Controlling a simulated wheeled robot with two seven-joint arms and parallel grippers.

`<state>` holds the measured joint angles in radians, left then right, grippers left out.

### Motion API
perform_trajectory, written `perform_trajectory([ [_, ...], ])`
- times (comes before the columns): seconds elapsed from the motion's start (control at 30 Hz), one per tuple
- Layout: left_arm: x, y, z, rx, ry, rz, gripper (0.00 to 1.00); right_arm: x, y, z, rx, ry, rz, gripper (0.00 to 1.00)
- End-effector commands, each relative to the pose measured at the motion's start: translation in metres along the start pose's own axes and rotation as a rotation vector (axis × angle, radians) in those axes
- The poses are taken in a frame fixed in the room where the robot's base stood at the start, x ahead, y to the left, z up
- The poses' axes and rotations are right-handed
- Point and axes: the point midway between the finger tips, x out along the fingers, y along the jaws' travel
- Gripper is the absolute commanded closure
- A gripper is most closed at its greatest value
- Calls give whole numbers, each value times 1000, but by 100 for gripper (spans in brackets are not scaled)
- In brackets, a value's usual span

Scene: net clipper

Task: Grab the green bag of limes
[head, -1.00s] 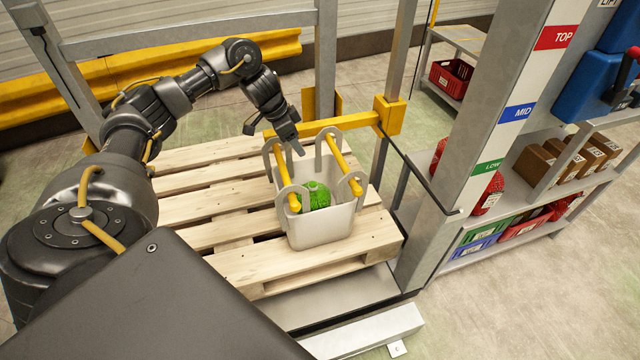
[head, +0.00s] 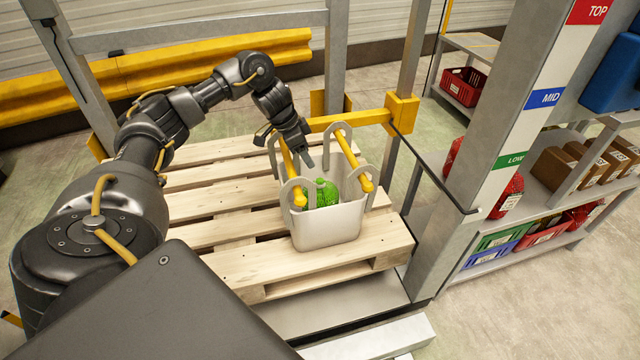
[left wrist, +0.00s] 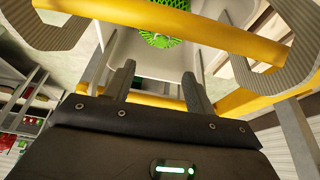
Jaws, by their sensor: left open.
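The green mesh bag of limes (head: 322,193) lies inside a light grey bin (head: 330,226) with two yellow bars across its grey loop handles. The bin's wall and handles hide part of the bag in the head view. My left gripper (head: 286,147) is open and empty at the bin's far left rim, above the bag. In the left wrist view, my left gripper (left wrist: 158,88) has its fingers apart near a yellow bar (left wrist: 215,35). The bag (left wrist: 166,20) shows beyond that bar at the top edge. My right gripper is not in view.
The bin stands on a wooden pallet (head: 235,262). A yellow rail bracket (head: 402,110) and grey posts stand behind it. At the right, a shelf rack (head: 500,262) holds crates, brown boxes and red mesh bags. The pallet left of the bin is clear.

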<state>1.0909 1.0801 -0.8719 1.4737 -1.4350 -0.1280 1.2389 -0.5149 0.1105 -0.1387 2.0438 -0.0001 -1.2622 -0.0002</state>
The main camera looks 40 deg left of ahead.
Motion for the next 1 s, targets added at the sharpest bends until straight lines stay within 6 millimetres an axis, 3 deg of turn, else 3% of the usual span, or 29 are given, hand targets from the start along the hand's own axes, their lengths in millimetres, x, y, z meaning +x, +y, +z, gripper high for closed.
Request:
perform_trajectory([
  [0.17,8,0,0,0,0,1,45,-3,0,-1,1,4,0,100],
  [0.43,49,0,1,0,-1,2,45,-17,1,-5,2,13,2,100],
  [0.73,60,0,1,0,-1,0,45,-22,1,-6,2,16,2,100],
  [1.0,99,-1,5,-1,-2,1,45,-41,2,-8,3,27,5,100],
])
